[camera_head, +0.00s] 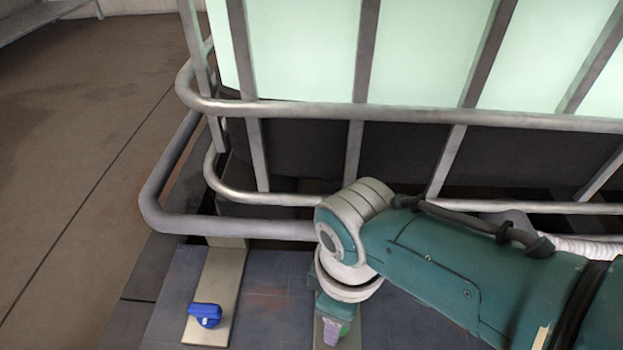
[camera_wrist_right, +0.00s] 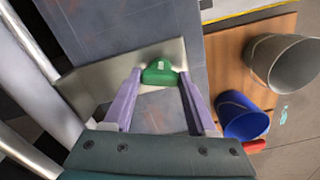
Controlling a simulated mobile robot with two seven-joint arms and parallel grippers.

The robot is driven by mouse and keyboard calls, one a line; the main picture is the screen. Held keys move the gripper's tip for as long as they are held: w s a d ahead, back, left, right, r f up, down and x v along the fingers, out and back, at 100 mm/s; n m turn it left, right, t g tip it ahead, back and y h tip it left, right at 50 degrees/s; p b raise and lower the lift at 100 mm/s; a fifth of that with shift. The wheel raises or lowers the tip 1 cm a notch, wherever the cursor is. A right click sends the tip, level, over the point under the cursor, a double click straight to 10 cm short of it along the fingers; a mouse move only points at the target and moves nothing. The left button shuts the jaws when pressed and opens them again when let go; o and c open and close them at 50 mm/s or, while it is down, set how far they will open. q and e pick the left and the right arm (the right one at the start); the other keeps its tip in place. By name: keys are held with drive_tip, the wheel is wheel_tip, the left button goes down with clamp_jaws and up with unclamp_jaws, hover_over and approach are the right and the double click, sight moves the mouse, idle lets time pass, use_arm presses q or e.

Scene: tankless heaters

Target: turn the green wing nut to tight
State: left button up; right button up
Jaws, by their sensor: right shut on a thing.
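The green wing nut (camera_wrist_right: 160,72) shows in the right wrist view on a pale metal plate (camera_wrist_right: 110,72). My right gripper (camera_wrist_right: 160,79) has its two purple fingers on either side of the nut, shut on it. In the head view my right gripper (camera_head: 335,332) points down at the lower middle, and its arm comes in from the right. The green nut cannot be made out there, being hidden by the gripper or out of frame. My left gripper is in neither view.
A blue handle-like piece (camera_head: 205,315) sits on another pale plate (camera_head: 220,275) to the left. Metal cage rails (camera_head: 400,112) run behind my right arm. The wrist view shows a blue bucket (camera_wrist_right: 242,117), a grey bucket (camera_wrist_right: 283,62) and a red piece (camera_wrist_right: 253,146).

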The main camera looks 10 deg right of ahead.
drive_tip(key=m, duration=0.6)
drive_tip(key=shift+m+p, duration=0.3)
drive_tip(key=shift+p, duration=0.1)
drive_tip(key=m, duration=0.4)
drive_tip(key=shift+m, duration=1.6)
drive_tip(key=o, duration=1.4)
drive_tip(key=shift+c, duration=0.2)
